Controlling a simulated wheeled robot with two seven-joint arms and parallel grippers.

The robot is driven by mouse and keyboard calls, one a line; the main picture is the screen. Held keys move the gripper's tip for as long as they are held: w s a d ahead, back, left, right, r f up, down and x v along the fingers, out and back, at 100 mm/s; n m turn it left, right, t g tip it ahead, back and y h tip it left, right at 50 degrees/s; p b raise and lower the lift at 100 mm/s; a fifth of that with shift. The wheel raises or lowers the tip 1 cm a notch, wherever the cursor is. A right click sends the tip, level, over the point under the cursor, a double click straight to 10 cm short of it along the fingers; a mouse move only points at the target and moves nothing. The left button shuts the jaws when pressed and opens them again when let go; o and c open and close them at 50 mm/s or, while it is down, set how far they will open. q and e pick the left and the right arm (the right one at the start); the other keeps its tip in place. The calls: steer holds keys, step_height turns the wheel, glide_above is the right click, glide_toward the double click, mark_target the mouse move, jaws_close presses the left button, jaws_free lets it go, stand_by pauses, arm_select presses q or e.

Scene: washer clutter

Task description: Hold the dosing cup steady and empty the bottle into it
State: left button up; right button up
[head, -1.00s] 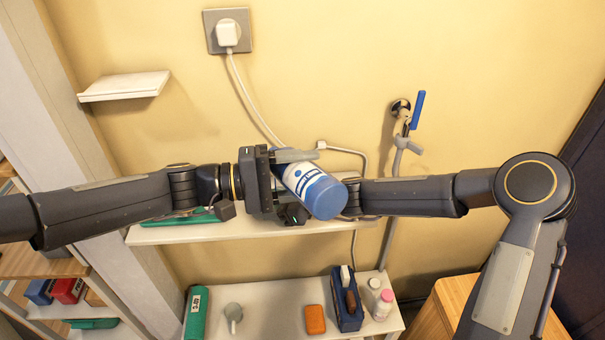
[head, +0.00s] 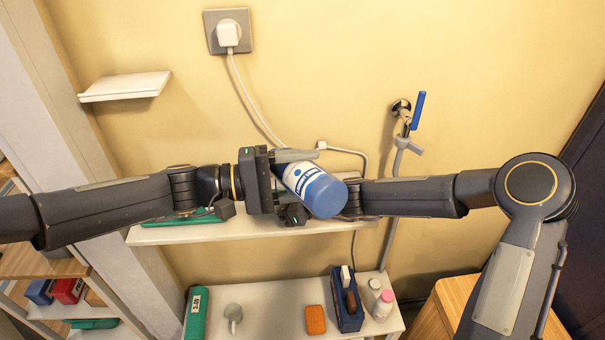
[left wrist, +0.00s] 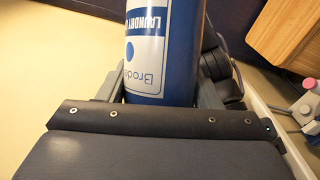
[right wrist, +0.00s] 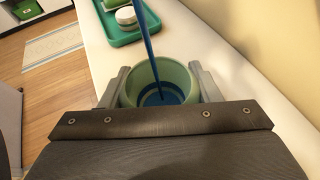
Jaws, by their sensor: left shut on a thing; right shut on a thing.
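The bottle (head: 308,184) is white and blue with a laundry label. My left gripper (head: 303,186) is shut around it and holds it tilted above the middle shelf, its blue end toward the head camera. In the left wrist view the bottle (left wrist: 150,50) sits between the fingers with its lettering upside down. The dosing cup (right wrist: 129,92) is pale green and shows in the right wrist view. My right gripper (right wrist: 158,90) is shut on it. A thin blue stream (right wrist: 147,38) falls into the cup, and blue liquid (right wrist: 160,96) lies inside. The bottle hides the cup in the head view.
A white shelf (head: 250,229) lies below the grippers, with a green tray (right wrist: 113,30) on it. A tap (head: 404,125) is on the wall.

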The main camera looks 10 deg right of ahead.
arm_select(q)
steer(key=shift+w+a+n, duration=0.1)
steer(key=shift+w+n, duration=0.05)
steer(key=shift+n, duration=0.25)
stand_by(1.1)
steer(key=shift+w+r+n+h, duration=0.15)
steer(key=shift+r+n+h, duration=0.2)
steer(key=shift+n, duration=0.15)
stand_by(1.9)
steer(key=shift+s+f+m+y, duration=0.2)
steer(key=shift+m+y, duration=0.05)
steer(key=shift+m, duration=0.3)
steer(key=shift+s+f+m+y, duration=0.15)
steer(key=shift+s+m+y, duration=0.05)
steer(key=shift+m, duration=0.35)
